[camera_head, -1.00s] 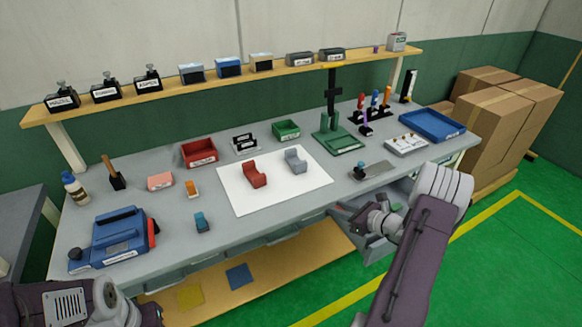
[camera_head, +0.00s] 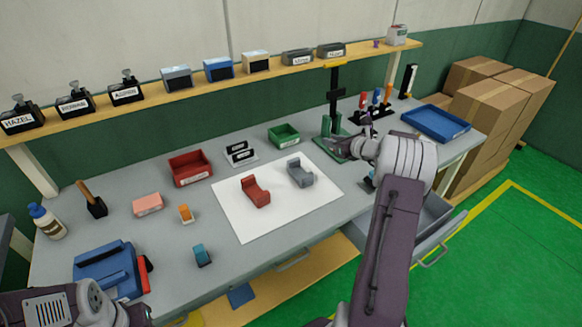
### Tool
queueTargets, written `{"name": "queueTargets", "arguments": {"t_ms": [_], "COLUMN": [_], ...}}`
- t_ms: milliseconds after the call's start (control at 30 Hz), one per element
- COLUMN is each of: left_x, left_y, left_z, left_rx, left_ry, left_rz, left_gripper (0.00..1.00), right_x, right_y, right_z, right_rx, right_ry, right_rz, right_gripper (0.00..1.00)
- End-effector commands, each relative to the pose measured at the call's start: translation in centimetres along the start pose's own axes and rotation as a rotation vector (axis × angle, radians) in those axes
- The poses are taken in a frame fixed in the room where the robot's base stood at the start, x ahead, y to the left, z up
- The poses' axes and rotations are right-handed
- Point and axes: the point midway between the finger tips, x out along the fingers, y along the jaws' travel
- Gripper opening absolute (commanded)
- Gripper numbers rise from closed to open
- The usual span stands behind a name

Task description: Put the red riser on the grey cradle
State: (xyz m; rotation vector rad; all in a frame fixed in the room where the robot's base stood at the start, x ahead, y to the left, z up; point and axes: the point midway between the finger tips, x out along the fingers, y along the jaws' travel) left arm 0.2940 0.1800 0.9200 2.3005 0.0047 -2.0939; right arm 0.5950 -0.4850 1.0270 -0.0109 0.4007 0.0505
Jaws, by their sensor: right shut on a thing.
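The red riser (camera_head: 255,191) stands on the white mat (camera_head: 240,222). It is a saddle-shaped block with a raised end. The grey cradle (camera_head: 300,173), of similar shape, stands on the same mat to the right of the riser. The two are apart. My right gripper (camera_head: 352,147) is beyond the mat's right side, by the green stand, away from both. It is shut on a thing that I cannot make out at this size. My left arm shows at the bottom left; its gripper is not in view.
The green stand (camera_head: 331,124) with a black post is beside my right gripper. Red (camera_head: 190,169) and green (camera_head: 284,136) bins stand behind the mat. A drawer (camera_head: 432,224) hangs open at the front right.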

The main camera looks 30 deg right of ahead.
Motion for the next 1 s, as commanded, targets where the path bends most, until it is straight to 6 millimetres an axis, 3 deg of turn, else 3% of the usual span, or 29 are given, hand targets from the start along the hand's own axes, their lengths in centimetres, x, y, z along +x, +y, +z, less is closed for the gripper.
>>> {"name": "queueTargets", "arguments": {"t_ms": [100,267,500,700,900,1000], "left_x": [0.0,0.3,1.8,2.3,2.3,2.4], "left_y": [0.0,0.0,0.0,-0.1,0.0,-0.1], "left_z": [0.0,0.1,0.2,0.3,0.3,0.3], "left_rx": [0.000,0.000,0.000,0.000,0.000,0.000], "left_ry": [0.000,-0.001,-0.001,-0.001,0.000,0.000], "left_rz": [0.000,0.000,0.000,0.000,0.000,0.000], "left_gripper": [0.36,0.36,0.36,0.36,0.36,0.36], "right_x": [0.0,0.5,3.6,5.4,5.7,6.4], "right_y": [-0.3,0.3,6.6,10.3,10.9,10.9], "right_z": [1.0,0.7,-2.5,-4.0,-4.4,-6.1], "right_rx": [0.004,0.007,0.008,0.006,0.006,0.010], "right_ry": [0.000,0.000,0.004,0.002,0.002,0.006], "right_rz": [-0.014,-0.014,-0.008,-0.011,-0.015,-0.014], "right_gripper": [0.00,0.00,0.00,0.00,0.00,0.00]}}
